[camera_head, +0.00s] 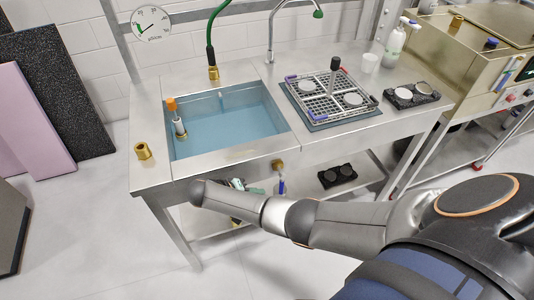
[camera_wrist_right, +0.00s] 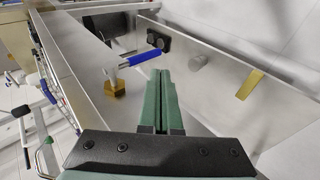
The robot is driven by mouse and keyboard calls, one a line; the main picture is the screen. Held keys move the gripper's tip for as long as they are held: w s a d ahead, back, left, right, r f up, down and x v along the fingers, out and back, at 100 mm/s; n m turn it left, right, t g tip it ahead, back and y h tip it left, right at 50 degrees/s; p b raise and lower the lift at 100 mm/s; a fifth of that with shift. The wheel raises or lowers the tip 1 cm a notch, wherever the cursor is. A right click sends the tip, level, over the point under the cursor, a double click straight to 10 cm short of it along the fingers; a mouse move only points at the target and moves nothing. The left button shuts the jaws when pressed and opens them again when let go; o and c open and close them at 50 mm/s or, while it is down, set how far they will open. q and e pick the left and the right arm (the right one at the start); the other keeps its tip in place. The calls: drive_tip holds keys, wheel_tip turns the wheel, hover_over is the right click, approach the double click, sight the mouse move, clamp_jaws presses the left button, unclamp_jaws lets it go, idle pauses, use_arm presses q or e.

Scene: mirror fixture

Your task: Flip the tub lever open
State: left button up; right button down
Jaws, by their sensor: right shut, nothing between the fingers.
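The tub (camera_head: 270,140) is a steel basin of blue water set in the bench. Below its front edge is a brass valve (camera_head: 277,164) with a blue lever (camera_head: 282,186) pointing downward in the head view. In the right wrist view the brass valve (camera_wrist_right: 115,88) is left of my fingers, and the blue lever (camera_wrist_right: 140,58) runs rightward from it. My right gripper (camera_wrist_right: 163,73) has green fingers shut and empty; their tips appear just below the lever's free end in that picture. Contact cannot be told. In the head view this gripper (camera_head: 256,190) is partly hidden behind my forearm. My left gripper is not seen.
A lower shelf holds a black block with discs (camera_head: 338,175). An orange-topped pipe (camera_head: 173,105) stands in the tub. A brass fitting (camera_head: 142,150) sits at the bench's left corner. A wire rack (camera_head: 305,105) stands right of the tub.

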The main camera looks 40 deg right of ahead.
drive_tip(key=v, duration=0.4)
drive_tip(key=shift+a+r, duration=0.25)
drive_tip(key=shift+a, duration=0.05)
